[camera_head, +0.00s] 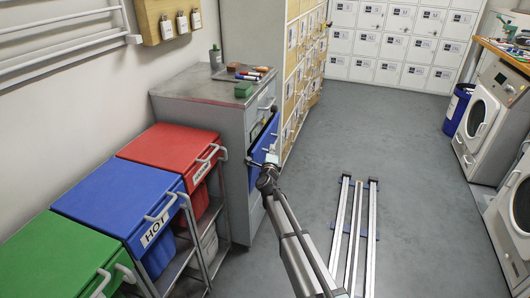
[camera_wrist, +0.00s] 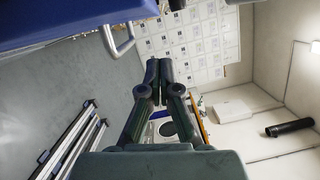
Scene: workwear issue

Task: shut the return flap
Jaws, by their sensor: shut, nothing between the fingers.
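The return flap is a blue panel (camera_head: 264,140) on the front of the grey cabinet (camera_head: 232,140). It leans outward at the top, leaving a dark gap behind it, so it stands open. In the wrist view a blue surface (camera_wrist: 70,18) with a grey bar handle (camera_wrist: 118,42) fills the top left, probably the flap. My gripper (camera_head: 266,166) is beside the lower front of the flap in the head view; whether it touches is unclear. In the wrist view my gripper's fingertips (camera_wrist: 159,70) are together with nothing between them, apart from the blue surface.
Red (camera_head: 172,147), blue (camera_head: 118,200) and green (camera_head: 62,258) lidded bins stand left of the cabinet. A bottle (camera_head: 215,57) and small items stand on the cabinet. Lockers (camera_head: 400,40) line the back, washers (camera_head: 490,120) the right. Floor rails (camera_head: 356,225) lie in front; the floor between is clear.

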